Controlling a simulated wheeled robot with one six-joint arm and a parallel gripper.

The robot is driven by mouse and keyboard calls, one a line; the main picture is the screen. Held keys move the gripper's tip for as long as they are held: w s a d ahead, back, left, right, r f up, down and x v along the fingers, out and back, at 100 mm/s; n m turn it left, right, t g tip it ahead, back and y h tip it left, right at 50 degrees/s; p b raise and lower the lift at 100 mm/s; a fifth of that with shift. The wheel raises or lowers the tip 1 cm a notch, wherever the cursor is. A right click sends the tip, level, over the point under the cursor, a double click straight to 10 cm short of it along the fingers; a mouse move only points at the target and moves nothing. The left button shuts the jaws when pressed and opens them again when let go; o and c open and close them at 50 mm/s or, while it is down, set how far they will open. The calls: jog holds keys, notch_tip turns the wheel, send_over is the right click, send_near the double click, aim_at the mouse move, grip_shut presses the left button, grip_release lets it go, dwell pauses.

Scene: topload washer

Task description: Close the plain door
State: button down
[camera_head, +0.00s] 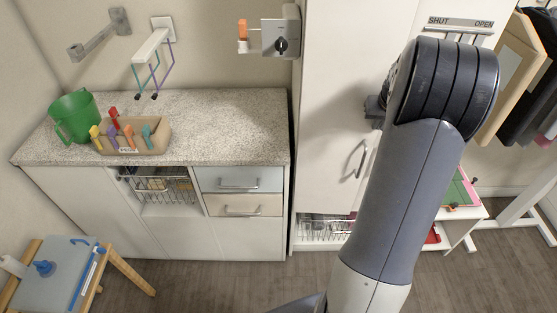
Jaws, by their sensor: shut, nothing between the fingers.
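The plain white door (335,90) is on the tall cabinet in the middle of the head view. A thin curved metal handle (361,158) stands on its lower right part. My arm hides the door's right side, so I cannot tell how far it stands open. A small dark part of my gripper (375,106) shows at the left of my arm's big joint, in front of the door and above the handle. It is shut with nothing in it; its fingertips are mostly hidden.
A speckled counter (225,115) at left carries a green bucket (74,116) and a cardboard box (137,136). A wire basket (323,229) sits below the door. A panel marked SHUT and OPEN (459,27) is at upper right. A small table (58,275) stands lower left. Floor between is clear.

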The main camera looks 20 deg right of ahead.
jog(key=shift+w+d+r+n, duration=0.1)
jog(key=shift+w+d+n, duration=0.2)
jog(key=shift+w, duration=0.15)
jog(key=shift+w+d+n, duration=0.25)
jog(key=shift+w+n, duration=0.05)
jog(key=shift+w, duration=0.15)
jog(key=shift+w+r, duration=0.1)
jog(key=shift+r, duration=0.05)
